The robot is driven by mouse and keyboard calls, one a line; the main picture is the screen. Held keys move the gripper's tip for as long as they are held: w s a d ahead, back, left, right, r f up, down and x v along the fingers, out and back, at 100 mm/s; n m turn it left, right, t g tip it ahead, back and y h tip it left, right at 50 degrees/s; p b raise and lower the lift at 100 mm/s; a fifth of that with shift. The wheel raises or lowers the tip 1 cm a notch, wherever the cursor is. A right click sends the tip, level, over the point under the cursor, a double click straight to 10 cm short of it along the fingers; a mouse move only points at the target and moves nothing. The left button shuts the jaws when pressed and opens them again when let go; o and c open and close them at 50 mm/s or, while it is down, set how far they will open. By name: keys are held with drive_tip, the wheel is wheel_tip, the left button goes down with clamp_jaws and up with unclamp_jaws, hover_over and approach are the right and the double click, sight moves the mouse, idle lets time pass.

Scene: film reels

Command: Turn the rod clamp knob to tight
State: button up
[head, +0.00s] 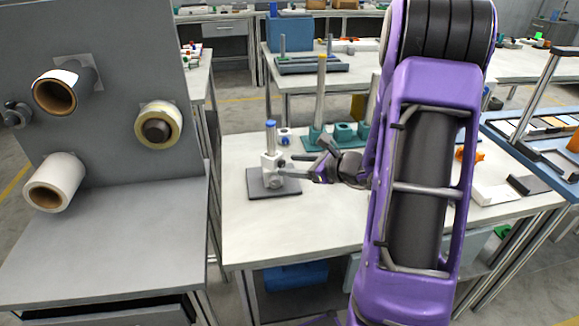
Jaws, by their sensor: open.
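A rod clamp stand stands on the white table left of my arm. It has a dark grey base plate (258,185), an upright rod (268,107) and a pale clamp body (269,163) low on the rod. A blue piece (270,124) sits at the rod above the clamp body. A small round grey part shows low on the clamp's front; I cannot tell for sure which part is the knob or how tight it is. My gripper (291,166) is open, its fingers pointing left at the clamp's right side, close to it. Whether they touch it cannot be told.
A teal rack (318,139) with an upright rod stands behind my gripper. A small blue-and-white part (284,136) lies right of the stand. A grey panel (110,60) with rolls on pegs rises at left. The white table's front (270,235) is clear.

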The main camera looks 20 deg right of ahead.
drive_tip(key=shift+w+a+f, duration=0.25)
drive_tip(key=shift+w+a, duration=0.1)
drive_tip(key=shift+w, duration=0.25)
clamp_jaws()
